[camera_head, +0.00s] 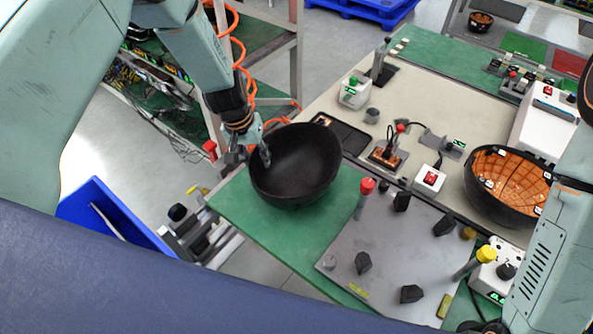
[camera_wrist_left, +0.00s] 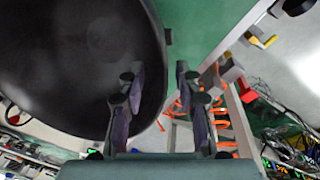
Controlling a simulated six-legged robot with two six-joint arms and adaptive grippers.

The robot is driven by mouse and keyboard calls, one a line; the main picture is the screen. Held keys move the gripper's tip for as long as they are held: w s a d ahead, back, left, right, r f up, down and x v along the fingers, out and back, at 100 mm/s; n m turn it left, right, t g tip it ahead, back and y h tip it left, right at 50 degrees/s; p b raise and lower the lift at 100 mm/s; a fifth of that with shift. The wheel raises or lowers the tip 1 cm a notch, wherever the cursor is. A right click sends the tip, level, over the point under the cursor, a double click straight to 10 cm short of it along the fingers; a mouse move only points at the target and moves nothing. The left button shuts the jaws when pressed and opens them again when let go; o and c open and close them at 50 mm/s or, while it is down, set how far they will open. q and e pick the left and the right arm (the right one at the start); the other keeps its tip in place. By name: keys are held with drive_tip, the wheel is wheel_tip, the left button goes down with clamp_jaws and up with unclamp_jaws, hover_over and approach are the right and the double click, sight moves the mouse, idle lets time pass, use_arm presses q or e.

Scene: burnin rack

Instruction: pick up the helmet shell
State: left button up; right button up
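The helmet shell (camera_head: 300,160) is a black, hollow bowl, open side up, at the left end of the green bench in the head view. It fills the upper left of the left wrist view (camera_wrist_left: 80,60). My left gripper (camera_head: 250,153) is at its left rim, with one finger over the inside and the other outside. In the left wrist view the fingers (camera_wrist_left: 158,78) are spread wide, with the rim edge between them. I cannot tell whether either finger touches the shell. My right gripper is out of view; only part of that arm shows at the right.
A grey plate (camera_head: 385,255) with black blocks and red- and yellow-topped posts lies near the shell. A dark bowl with an orange panelled inside (camera_head: 508,185) stands at the right. Small devices crowd the beige bench top. An orange coiled hose (camera_head: 245,75) hangs behind my left gripper.

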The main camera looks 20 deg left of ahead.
use_arm(q)
drive_tip(key=shift+d+r, duration=0.1)
drive_tip(key=shift+s, duration=0.1)
drive_tip(key=shift+c, duration=0.7)
drive_tip(key=shift+w+a+f, duration=0.2)
drive_tip(key=shift+w, duration=0.1)
clamp_jaws()
drive_tip(key=shift+s+d+r, duration=0.2)
drive_tip(key=shift+s, duration=0.05)
drive_tip(key=shift+w+a, duration=0.2)
